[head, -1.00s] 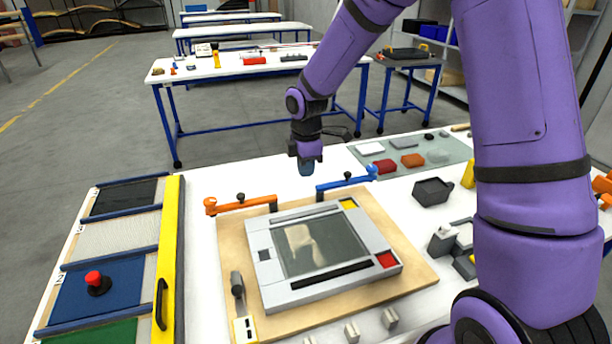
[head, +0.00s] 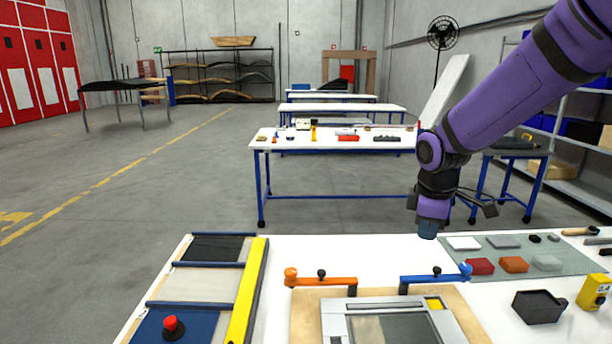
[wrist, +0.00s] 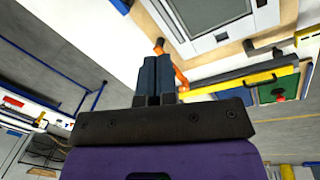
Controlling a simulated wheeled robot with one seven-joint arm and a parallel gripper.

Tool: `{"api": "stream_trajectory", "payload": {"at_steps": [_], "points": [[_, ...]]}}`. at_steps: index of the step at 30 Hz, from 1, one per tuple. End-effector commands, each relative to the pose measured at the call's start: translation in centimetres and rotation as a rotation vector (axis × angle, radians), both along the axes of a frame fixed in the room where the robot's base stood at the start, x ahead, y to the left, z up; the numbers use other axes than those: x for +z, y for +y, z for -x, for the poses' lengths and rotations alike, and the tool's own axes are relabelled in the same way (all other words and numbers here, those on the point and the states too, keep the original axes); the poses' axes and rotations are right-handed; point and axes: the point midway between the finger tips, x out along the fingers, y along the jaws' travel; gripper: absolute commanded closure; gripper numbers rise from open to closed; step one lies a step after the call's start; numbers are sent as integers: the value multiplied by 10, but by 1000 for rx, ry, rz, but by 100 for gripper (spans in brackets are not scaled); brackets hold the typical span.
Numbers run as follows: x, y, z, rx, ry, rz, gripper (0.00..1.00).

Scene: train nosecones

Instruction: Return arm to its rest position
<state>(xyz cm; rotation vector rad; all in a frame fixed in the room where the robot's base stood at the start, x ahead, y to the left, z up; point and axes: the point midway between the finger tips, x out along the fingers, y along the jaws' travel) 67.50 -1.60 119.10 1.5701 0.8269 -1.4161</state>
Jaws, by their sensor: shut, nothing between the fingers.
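My purple arm comes in from the right in the head view. My gripper (head: 429,232) hangs pointing down above the far edge of the white worktable (head: 330,262), apart from anything on it. In the wrist view the two dark fingers of my gripper (wrist: 156,78) lie together, shut, with nothing seen between them. Below it in the head view is a grey framed panel (head: 335,322) on a wooden board (head: 300,310), partly cut off by the lower edge.
An orange clamp (head: 325,281) and a blue clamp (head: 432,279) sit at the board's far edge. Left is a rack with a yellow bar (head: 248,290) and red button (head: 171,324). Right are a mat (head: 570,268) of small blocks and a black tray (head: 538,306).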

Motion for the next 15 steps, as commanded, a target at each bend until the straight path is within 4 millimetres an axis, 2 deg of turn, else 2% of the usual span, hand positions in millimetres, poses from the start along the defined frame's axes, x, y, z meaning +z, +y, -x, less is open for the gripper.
{"api": "stream_trajectory", "payload": {"at_steps": [1,6,15], "points": [[14,-3,10,-46,-24,-2,100],[49,-15,46,-226,-85,-27,100],[96,-32,115,-535,-190,-111,100]]}}
